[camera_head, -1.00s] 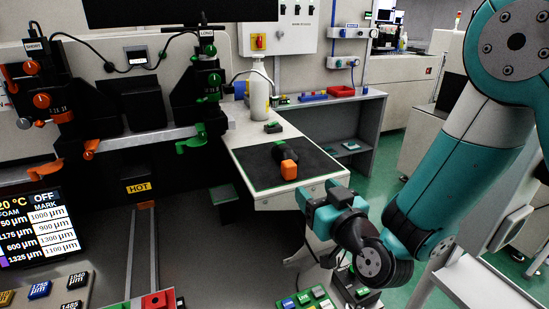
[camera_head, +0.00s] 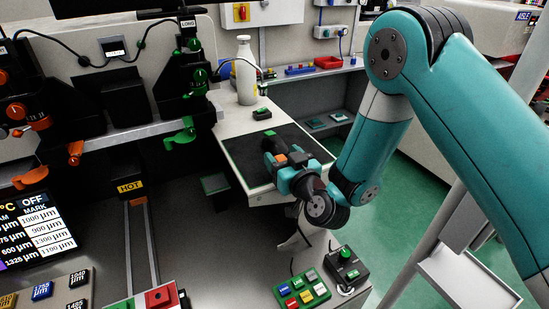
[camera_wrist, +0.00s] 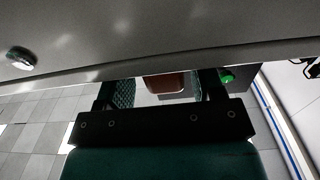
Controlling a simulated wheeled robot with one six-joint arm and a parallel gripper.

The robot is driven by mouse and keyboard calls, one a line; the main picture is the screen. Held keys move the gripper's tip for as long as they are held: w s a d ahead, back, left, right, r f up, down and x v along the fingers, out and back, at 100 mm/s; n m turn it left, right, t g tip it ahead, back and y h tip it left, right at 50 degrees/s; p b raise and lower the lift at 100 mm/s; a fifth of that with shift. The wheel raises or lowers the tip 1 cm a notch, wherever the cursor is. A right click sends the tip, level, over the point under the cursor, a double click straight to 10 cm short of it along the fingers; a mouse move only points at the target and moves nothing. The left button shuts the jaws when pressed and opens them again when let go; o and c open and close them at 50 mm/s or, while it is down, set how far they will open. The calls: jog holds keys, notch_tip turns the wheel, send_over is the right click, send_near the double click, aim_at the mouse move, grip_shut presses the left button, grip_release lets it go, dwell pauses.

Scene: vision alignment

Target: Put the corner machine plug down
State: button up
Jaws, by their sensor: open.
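The plug, which I take to be the dark piece with an orange block (camera_head: 281,159) at its near end, lies on the black mat of the white side table. The orange block also shows between the fingers in the wrist view (camera_wrist: 168,84). My gripper (camera_head: 290,163) is at the near edge of the mat, its jaws around or just beside the orange end. The jaws are open; contact with the block cannot be made out. Part of the plug is hidden behind the gripper.
A white bottle (camera_head: 245,72) and a small black piece with a green top (camera_head: 262,114) stand behind the mat. The button panel (camera_head: 302,289) and a black box with a green button (camera_head: 345,266) are in front. Dark machine stations stand at left.

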jog(key=shift+s+a, duration=0.1)
jog(key=shift+a, duration=0.15)
jog(key=c, duration=1.1)
